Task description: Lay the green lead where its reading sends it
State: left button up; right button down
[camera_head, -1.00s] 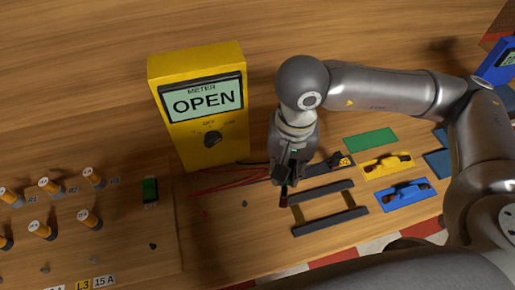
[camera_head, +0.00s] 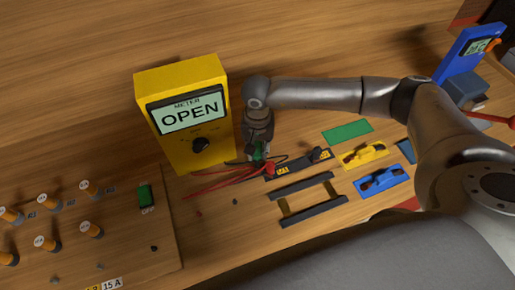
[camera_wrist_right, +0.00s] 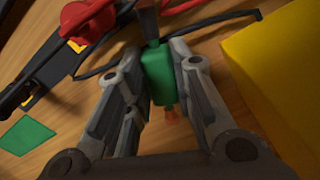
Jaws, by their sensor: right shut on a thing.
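The yellow meter (camera_head: 185,150) stands upright at the back of the bench, and its display (camera_head: 190,112) reads OPEN. My right gripper (camera_head: 258,153) is beside the meter's lower right side. In the right wrist view its fingers are shut on a green block-like piece (camera_wrist_right: 157,75), which I take for the green lead; an orange-brown tip shows below it. Only a little of the green lead (camera_head: 258,151) shows in the head view. My left gripper is not in view.
Red leads (camera_head: 215,180) lie before the meter. A black strip (camera_head: 292,164) bears red and black plugs. A dark frame (camera_head: 308,199), green plate (camera_head: 347,132), and yellow (camera_head: 363,155) and blue (camera_head: 382,180) holders lie rightward.

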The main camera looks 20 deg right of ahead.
jog(key=shift+f, duration=0.75)
jog(key=shift+f, duration=0.2)
jog(key=c, duration=1.3)
grip_release()
jog(key=shift+o, duration=0.2)
jog(key=shift+r, duration=0.2)
